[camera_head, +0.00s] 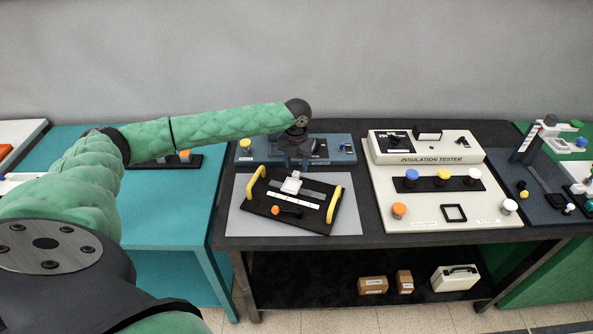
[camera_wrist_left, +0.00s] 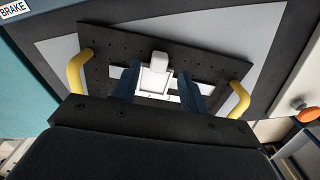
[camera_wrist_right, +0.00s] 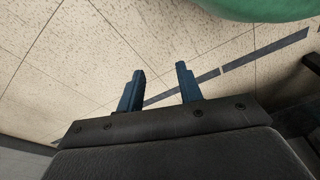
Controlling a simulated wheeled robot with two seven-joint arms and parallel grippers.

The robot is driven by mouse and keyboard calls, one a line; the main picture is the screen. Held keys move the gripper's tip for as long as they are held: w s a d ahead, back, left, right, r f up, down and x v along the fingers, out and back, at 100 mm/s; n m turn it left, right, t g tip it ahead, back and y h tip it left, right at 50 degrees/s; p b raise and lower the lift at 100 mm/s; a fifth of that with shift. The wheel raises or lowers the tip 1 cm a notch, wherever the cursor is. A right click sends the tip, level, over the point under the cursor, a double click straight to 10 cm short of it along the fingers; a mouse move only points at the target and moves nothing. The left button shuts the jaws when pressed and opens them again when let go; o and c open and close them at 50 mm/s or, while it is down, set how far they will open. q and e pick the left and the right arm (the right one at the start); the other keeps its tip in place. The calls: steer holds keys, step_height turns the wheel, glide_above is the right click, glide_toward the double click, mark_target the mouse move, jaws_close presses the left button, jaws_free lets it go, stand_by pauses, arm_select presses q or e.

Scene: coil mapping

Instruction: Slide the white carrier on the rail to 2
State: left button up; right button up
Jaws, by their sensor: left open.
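The white carrier (camera_head: 291,183) sits on the light rail (camera_head: 317,197) of a black board (camera_head: 262,207) with yellow handles. In the left wrist view the carrier (camera_wrist_left: 156,78) shows between the two dark fingers of my left gripper (camera_wrist_left: 158,82). My left gripper (camera_head: 292,163) is open and reaches down just behind the carrier in the head view. I cannot tell whether a finger touches it. A white scale strip (camera_head: 297,200) lies in front of the rail; its marks are too small to read. My right gripper (camera_wrist_right: 160,80) is open and empty above the floor.
An orange knob with a dark part (camera_head: 285,211) lies at the front of the board. The yellow handles (camera_head: 333,204) rise at both board ends. A blue-grey device (camera_head: 340,150) stands behind, and the insulation tester (camera_head: 430,205) stands to the right.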

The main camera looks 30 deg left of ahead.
mark_target(296, 172)
arm_select(q)
step_height(296, 172, up, 4)
steer(key=shift+b, duration=0.55)
steer(key=shift+r, duration=0.3)
arm_select(e)
steer(key=r, duration=0.1)
steer(key=w+r, duration=0.1)
steer(key=a+r, duration=0.1)
steer(key=shift+w+r, duration=0.15)
